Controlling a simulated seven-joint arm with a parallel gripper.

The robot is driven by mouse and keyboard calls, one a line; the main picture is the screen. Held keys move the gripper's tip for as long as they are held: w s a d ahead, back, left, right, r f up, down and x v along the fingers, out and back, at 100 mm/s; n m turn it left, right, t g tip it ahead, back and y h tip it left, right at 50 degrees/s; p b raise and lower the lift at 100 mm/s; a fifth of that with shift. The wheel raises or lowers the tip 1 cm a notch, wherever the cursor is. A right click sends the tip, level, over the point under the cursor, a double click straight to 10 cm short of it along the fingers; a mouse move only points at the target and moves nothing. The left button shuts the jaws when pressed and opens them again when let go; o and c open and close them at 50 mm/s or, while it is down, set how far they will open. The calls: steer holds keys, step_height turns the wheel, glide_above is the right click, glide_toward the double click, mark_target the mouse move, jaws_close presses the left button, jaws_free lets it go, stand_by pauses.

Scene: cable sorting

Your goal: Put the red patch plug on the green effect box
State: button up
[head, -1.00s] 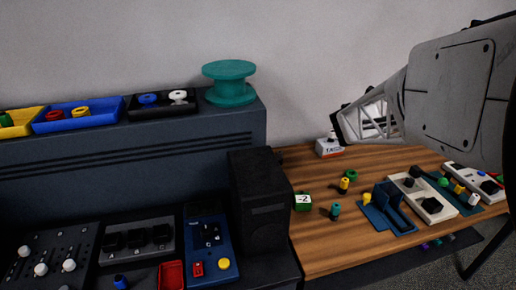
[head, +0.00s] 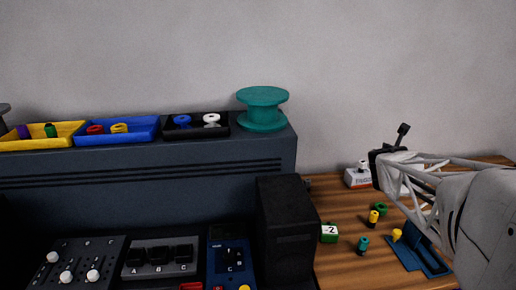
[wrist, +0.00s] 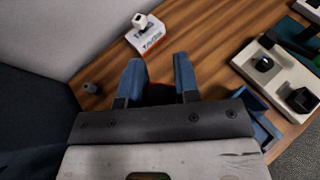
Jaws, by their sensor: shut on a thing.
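My gripper (wrist: 158,75) has two blue fingers standing apart in the wrist view, shut on a red thing (wrist: 158,93) that shows low between them. I take it for the red patch plug; most of it is hidden by the gripper body. In the head view my gripper (head: 379,168) is over the wooden table's back part, beside the white labelled box, and the plug cannot be made out. A small green box marked "-2" (head: 328,233) stands near the table's left edge. A dark green panel edge (wrist: 290,28) shows at the wrist view's upper right. I cannot tell which is the effect box.
The white labelled box (wrist: 147,38) with a knob is just beyond my fingers. A white panel with black knobs (wrist: 270,85) lies to the right. Yellow (head: 373,217) and teal (head: 362,245) plugs stand on the table. A black speaker-like block (head: 286,235) rises at its left.

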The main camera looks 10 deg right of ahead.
steer(key=s+a+f+n+t+y, duration=0.2)
steer(key=s+a+n+y, duration=0.85)
steer(key=s+a, duration=0.8)
step_height(320, 180, down, 12)
steer(key=w+a, duration=0.1)
steer(key=shift+w+a+r+y, duration=0.25)
steer(key=shift+w+a+y, duration=0.05)
steer(key=shift+w+y, duration=0.1)
stand_by(0.7)
steer(key=shift+w+m, duration=0.1)
steer(key=shift+m, duration=0.15)
glide_above(327, 225)
steer(key=shift+a+f, duration=0.1)
steer(key=shift+f, duration=0.65)
steer(key=shift+f, duration=1.75)
steer(key=shift+f, duration=0.1)
